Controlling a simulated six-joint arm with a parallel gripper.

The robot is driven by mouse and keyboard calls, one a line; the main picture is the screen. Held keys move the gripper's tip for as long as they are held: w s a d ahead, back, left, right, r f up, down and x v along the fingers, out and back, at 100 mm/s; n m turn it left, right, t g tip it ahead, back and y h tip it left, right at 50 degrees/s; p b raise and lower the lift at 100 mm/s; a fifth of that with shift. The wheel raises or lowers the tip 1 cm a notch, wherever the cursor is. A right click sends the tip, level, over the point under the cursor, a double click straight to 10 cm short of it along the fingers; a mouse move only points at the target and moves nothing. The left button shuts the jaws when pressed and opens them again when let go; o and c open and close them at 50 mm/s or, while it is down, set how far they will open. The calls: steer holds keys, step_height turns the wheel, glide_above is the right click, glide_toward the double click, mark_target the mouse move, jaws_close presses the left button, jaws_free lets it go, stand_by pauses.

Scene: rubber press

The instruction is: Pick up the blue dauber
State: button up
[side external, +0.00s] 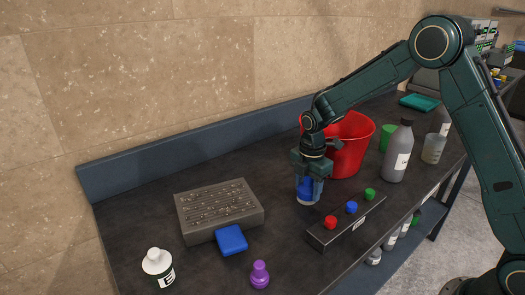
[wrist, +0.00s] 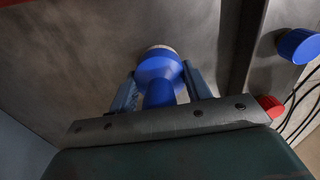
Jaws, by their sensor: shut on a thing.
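The blue dauber (side external: 306,190) stands on the dark bench in the side external view, directly below my gripper (side external: 309,182). It has a blue body and a pale base. In the wrist view the blue dauber (wrist: 159,69) sits between the two fingers of my gripper (wrist: 160,80). The gripper is shut on it. In the side view the fingers partly cover its upper part, and I cannot tell whether its base touches the bench.
A red bucket (side external: 350,150) is close behind my gripper. A button box (side external: 345,222) with red, blue and green buttons is in front. A grey plate (side external: 215,208), blue pad (side external: 231,240), purple dauber (side external: 260,275) and white bottle (side external: 158,265) are left.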

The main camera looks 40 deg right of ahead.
steer(key=shift+r, duration=0.15)
step_height(320, 180, up, 20)
steer(key=shift+f, duration=0.1)
stand_by(0.6)
stand_by(0.5)
